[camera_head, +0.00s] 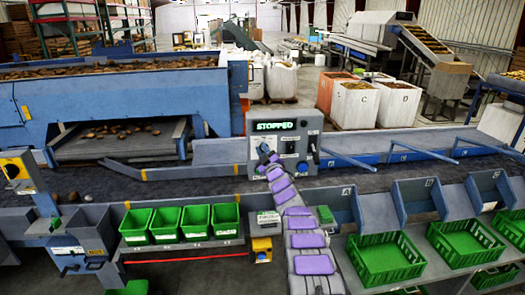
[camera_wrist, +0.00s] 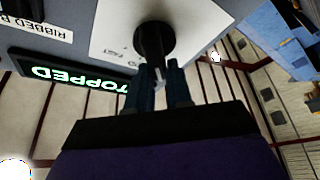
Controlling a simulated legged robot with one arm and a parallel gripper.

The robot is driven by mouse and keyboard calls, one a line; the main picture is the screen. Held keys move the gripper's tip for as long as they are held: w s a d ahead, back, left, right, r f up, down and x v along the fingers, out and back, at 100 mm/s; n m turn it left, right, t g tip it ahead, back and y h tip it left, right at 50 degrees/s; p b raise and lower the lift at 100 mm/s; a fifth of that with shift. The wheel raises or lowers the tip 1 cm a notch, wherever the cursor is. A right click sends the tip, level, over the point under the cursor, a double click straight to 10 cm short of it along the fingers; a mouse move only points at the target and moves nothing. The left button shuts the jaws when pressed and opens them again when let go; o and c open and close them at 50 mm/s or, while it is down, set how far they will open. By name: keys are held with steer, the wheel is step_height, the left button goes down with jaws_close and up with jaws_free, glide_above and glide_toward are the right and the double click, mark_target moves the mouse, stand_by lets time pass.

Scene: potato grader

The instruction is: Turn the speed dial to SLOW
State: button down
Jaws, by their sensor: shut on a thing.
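The grey control box (camera_head: 285,150) stands at mid-picture in the head view, with a display reading STOPPED (camera_head: 275,126). In the wrist view, which is upside down, a black dial (camera_wrist: 154,38) sits on a white plate (camera_wrist: 112,38). A small pale mark shows between the fingers. In the head view my gripper (camera_head: 266,160) is at the left of the box's face and hides the dial there.
Green crates (camera_head: 385,260) and grey chutes (camera_head: 417,200) stand at right, and several green bins (camera_head: 168,224) at left. A dark conveyor (camera_head: 130,185) runs behind.

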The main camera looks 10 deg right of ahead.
steer(key=shift+r, duration=0.15)
steer(key=c, duration=1.1)
jaws_free()
steer(key=shift+d, duration=0.15)
steer(key=shift+o, duration=0.2)
steer(key=shift+f, duration=0.4)
steer(key=shift+f, duration=0.1)
steer(key=v, duration=1.7)
steer(key=shift+s+r, duration=0.1)
steer(key=shift+r, duration=0.15)
